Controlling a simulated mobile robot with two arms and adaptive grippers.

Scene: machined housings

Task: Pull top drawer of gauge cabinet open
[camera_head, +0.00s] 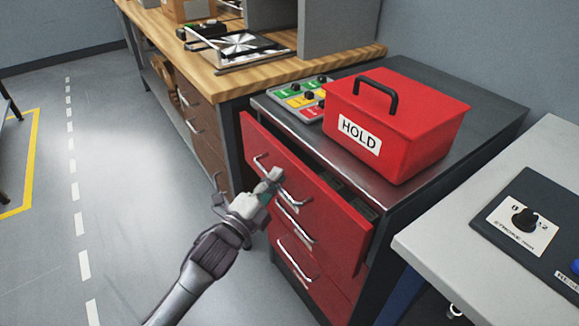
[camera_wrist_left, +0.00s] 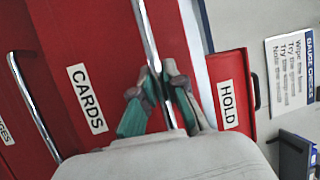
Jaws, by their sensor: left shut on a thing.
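The gauge cabinet (camera_head: 405,207) has a dark top and red drawers. Its top drawer (camera_head: 335,217) stands partly open, with a gap behind its front showing dark and greenish contents. My left gripper (camera_head: 273,181) is at the drawer's long metal handle (camera_head: 262,162). In the left wrist view the green-padded fingers (camera_wrist_left: 163,98) close on either side of the handle bar (camera_wrist_left: 148,35). A white CARDS label (camera_wrist_left: 87,98) shows on a red drawer front beside it. My right gripper is not in view.
A red HOLD box (camera_head: 396,115) and a panel with coloured labels and knobs (camera_head: 301,98) sit on the cabinet top. Lower drawer handles (camera_head: 296,260) stick out below. A wooden bench (camera_head: 225,88) is behind left, a grey table (camera_head: 450,235) right. The floor at left is clear.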

